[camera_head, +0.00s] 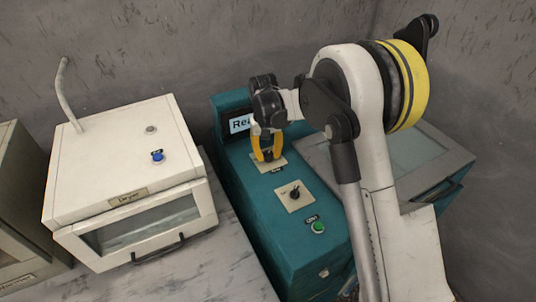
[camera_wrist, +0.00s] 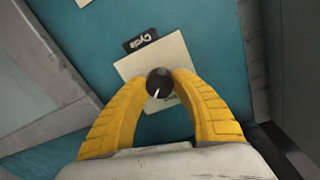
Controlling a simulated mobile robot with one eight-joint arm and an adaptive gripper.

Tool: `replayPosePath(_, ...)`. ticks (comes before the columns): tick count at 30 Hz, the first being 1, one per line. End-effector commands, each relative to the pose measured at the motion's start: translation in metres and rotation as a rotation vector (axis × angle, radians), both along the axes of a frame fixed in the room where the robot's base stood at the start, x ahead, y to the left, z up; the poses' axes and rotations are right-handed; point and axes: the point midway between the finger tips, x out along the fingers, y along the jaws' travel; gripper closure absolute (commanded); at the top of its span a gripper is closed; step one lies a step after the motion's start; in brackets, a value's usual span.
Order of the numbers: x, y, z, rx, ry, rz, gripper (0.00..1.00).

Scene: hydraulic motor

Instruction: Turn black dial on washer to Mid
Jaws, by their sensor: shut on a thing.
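The washer (camera_head: 262,205) is a teal machine with a sloped top panel. In the wrist view, a round black dial (camera_wrist: 159,84) with a white pointer mark sits on a cream plate (camera_wrist: 170,50) labelled "Cycle". My gripper (camera_head: 267,157) points down at this upper plate, and its yellow fingertips (camera_wrist: 161,80) are closed on either side of the dial. The dial's pointer aims toward the bottom of the wrist view. The fingers hide most of the plate's position markings. A second black dial (camera_head: 294,194) sits lower on the panel.
A green button (camera_head: 318,227) is near the panel's lower end. A display (camera_head: 240,123) stands at the back, partly hidden by my arm. A white dryer (camera_head: 125,170) with a blue knob (camera_head: 157,156) is at left. A grey-lidded unit (camera_head: 440,160) is at right.

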Motion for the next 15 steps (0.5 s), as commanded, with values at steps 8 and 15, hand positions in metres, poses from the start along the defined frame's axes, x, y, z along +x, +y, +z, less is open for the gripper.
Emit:
replayPosePath(8,-0.0001,0.0006,-0.0001,0.000,-0.001,0.255,1.00)
replayPosePath(15,-0.0007,0.0005,0.0001,0.001,-0.001,0.478,1.00)
